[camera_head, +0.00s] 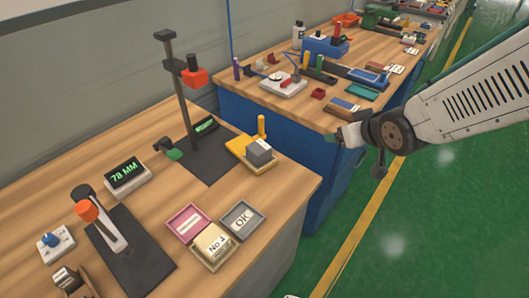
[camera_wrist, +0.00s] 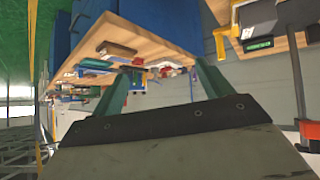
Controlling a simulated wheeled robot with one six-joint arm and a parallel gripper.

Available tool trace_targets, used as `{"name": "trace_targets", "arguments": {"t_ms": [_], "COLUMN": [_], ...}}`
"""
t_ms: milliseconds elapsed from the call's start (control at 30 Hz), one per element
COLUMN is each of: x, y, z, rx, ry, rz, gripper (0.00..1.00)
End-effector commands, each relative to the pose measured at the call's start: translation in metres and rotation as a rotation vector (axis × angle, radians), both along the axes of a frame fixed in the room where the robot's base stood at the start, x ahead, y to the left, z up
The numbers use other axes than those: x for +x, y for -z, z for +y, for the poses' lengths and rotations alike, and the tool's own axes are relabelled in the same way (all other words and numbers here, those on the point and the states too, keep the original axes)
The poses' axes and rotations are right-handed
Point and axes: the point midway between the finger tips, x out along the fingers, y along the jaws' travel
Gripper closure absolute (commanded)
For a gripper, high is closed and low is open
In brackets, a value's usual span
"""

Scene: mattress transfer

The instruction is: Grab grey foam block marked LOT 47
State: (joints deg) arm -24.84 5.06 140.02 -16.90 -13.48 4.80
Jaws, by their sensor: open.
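A grey block (camera_head: 259,151) sits on a small yellow-edged stand (camera_head: 243,146) near the right edge of the near wooden bench. Any LOT 47 marking on it is too small to read. My gripper (camera_head: 345,138) is in the air to the right of the block and apart from it, close to the front corner of the far bench. In the wrist view my gripper (camera_wrist: 160,82) shows two green fingers spread apart with nothing held between them. A yellow part (camera_wrist: 220,45) shows there at the upper right; I cannot clearly make out the block.
The near bench (camera_head: 60,170) holds a 78 MM display (camera_head: 126,175), a tall post with a red head (camera_head: 195,77), and small trays including an OK tray (camera_head: 241,220). The far bench (camera_head: 300,112) carries several tools and boxes. Green floor (camera_head: 400,225) at right is open.

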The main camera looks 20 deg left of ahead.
Motion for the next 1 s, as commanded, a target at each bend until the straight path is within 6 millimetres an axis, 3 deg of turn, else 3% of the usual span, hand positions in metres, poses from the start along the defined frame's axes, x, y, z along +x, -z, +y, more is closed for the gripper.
{"name": "trace_targets", "arguments": {"t_ms": [33, 100, 200, 300, 533, 1000], "x": [-0.001, -0.003, -0.015, -0.028, -0.041, -0.014], "y": [0.020, 0.038, 0.058, 0.072, 0.086, 0.108], "z": [0.031, 0.068, 0.111, 0.141, 0.170, 0.220], "rx": [0.033, 0.094, 0.179, 0.250, 0.324, 0.326], "ry": [-0.071, -0.156, -0.260, -0.333, -0.399, -0.398], "rz": [-0.022, -0.067, -0.110, -0.137, -0.161, -0.163], "gripper": [0.22, 0.22, 0.22, 0.22, 0.22, 0.22]}}
